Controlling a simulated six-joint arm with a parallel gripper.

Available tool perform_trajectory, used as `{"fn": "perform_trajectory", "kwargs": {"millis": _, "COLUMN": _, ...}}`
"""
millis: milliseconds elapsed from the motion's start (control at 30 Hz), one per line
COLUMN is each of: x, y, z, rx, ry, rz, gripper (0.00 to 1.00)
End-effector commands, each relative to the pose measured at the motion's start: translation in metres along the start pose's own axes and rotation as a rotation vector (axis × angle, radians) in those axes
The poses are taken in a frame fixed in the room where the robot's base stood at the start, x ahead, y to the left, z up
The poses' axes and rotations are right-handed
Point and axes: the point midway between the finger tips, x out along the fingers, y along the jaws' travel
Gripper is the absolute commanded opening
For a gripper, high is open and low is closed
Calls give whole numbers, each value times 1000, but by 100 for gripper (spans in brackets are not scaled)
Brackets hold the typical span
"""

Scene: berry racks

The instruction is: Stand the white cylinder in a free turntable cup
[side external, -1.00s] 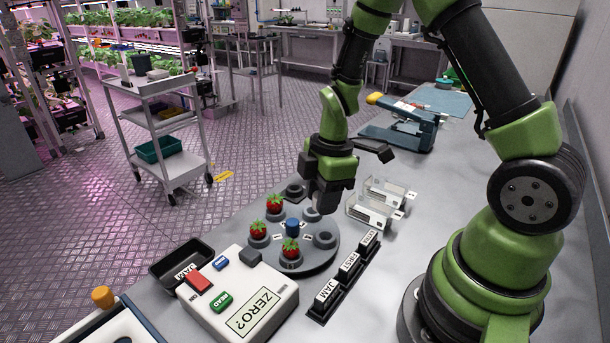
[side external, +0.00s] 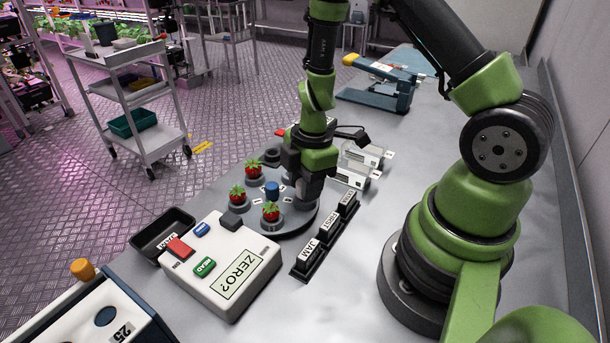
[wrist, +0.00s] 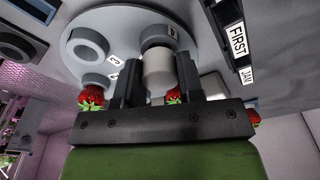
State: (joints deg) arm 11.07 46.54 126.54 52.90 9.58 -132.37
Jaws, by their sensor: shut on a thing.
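The white cylinder (wrist: 158,73) is between the fingers of my gripper (wrist: 157,66) in the wrist view, which are shut on it. Its far end lines up with a dark cup (wrist: 154,37) on the grey turntable (wrist: 112,16); I cannot tell whether it is inside or just above. In the side view my gripper (side external: 304,194) points down at the turntable's right side and hides the cylinder and the cup there. Another cup (wrist: 89,44) is empty; an empty cup (side external: 272,157) also shows at the turntable's back in the side view.
Strawberries (side external: 253,169), (side external: 237,195) and (side external: 271,212) stand in other cups around a blue hub (side external: 272,189). A white button box (side external: 226,262) is in front, a black label rack (side external: 323,241) to the right, and clear holders (side external: 361,165) behind. A black tray (side external: 161,236) is at left.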

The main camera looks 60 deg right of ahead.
Motion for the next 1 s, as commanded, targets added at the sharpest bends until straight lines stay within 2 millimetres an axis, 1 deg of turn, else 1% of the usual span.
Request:
{"fn": "perform_trajectory", "kwargs": {"millis": 967, "x": 6, "y": 0, "z": 2, "rx": 1, "ry": -2, "rz": 0, "gripper": 11}}
{"fn": "perform_trajectory", "kwargs": {"millis": 1000, "x": 6, "y": 0, "z": 2, "rx": 1, "ry": -2, "rz": 0, "gripper": 39}}
